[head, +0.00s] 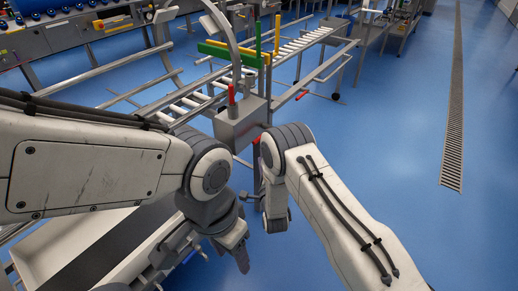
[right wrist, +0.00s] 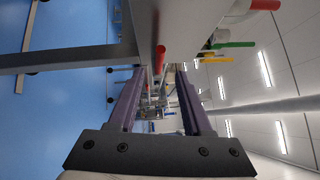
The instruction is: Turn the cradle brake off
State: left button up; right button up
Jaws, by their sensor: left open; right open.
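A grey box (head: 240,124) stands at the end of the roller conveyor. A red lever (head: 231,94) stands upright on its top. A second red handle (head: 256,152) shows low beside the box, partly covered by my right arm. In the right wrist view, a red handle (right wrist: 160,58) lies in line with the gap between the fingers of my right gripper (right wrist: 159,72). The gripper is open; I cannot tell whether the handle is between its fingertips or beyond them. Another red part (right wrist: 264,5) is at the top edge. My left gripper (head: 226,250) is open and empty, low in front of the box.
The roller conveyor (head: 300,45) runs away behind the box, with green (head: 232,53) and yellow (head: 277,33) bars near its end. Metal rails (head: 150,85) lie to the left. A control bench (head: 70,35) is at the back left. Blue floor (head: 390,130) is clear on the right.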

jog(key=w, duration=0.3)
jog(key=w+b, duration=0.1)
jog(key=w, duration=0.2)
jog(key=w+a+r+b, duration=0.1)
jog(key=w, duration=0.3)
grip_shut()
dwell(1.4)
